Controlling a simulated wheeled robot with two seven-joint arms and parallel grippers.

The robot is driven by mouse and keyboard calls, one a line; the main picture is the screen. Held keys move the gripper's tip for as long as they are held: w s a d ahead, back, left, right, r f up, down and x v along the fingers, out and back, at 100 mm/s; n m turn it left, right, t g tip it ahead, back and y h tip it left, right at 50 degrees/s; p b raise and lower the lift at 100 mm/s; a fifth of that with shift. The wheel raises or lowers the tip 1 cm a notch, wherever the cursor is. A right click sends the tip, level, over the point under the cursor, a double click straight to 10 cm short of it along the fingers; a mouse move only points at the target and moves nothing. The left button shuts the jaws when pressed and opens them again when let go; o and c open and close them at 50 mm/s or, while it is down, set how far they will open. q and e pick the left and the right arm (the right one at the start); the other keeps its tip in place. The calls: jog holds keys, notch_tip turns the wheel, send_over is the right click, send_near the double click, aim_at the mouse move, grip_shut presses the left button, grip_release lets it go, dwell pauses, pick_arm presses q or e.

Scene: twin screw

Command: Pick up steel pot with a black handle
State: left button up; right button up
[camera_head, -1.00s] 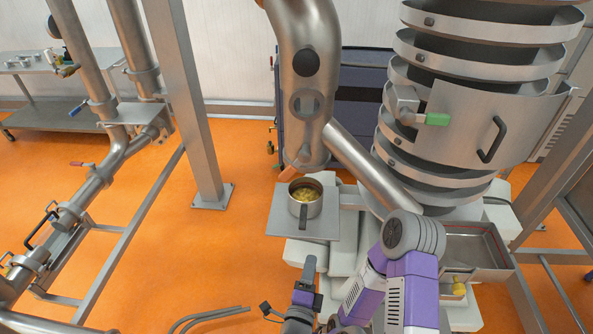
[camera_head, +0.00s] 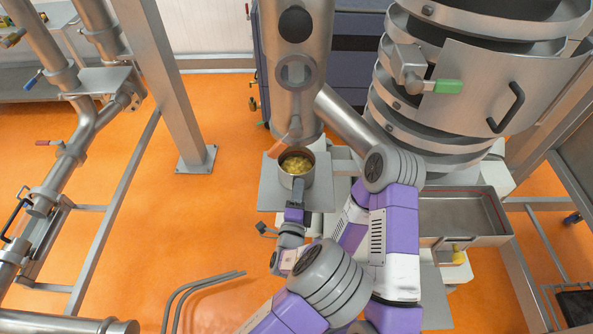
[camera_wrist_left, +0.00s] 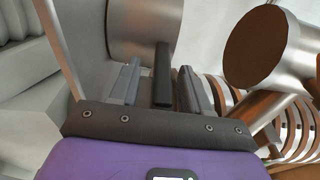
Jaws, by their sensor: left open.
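The steel pot (camera_head: 297,178) stands upright on a small steel plate (camera_head: 268,198) below a large pipe outlet. It holds yellowish contents. My left gripper (camera_head: 298,191) is at the near side of the pot, over its handle, which it mostly hides in the head view. In the left wrist view, the black handle (camera_wrist_left: 162,72) lies between the two open fingers of my left gripper (camera_wrist_left: 160,88), with a gap on each side. The steel pot wall (camera_wrist_left: 140,35) shows just beyond the fingertips. My right gripper is not in view.
The wide pipe (camera_head: 297,90) comes down right behind the pot. The ribbed steel tower (camera_head: 440,110) stands to the right, with a steel tray (camera_head: 450,215) below it. A frame post (camera_head: 165,90) stands to the left. Orange floor is clear between post and plate.

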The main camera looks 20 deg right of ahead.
pick_arm(q)
jog(key=shift+w+d, duration=0.2)
jog(key=shift+w, duration=0.2)
grip_shut()
jog(key=shift+r, duration=0.2)
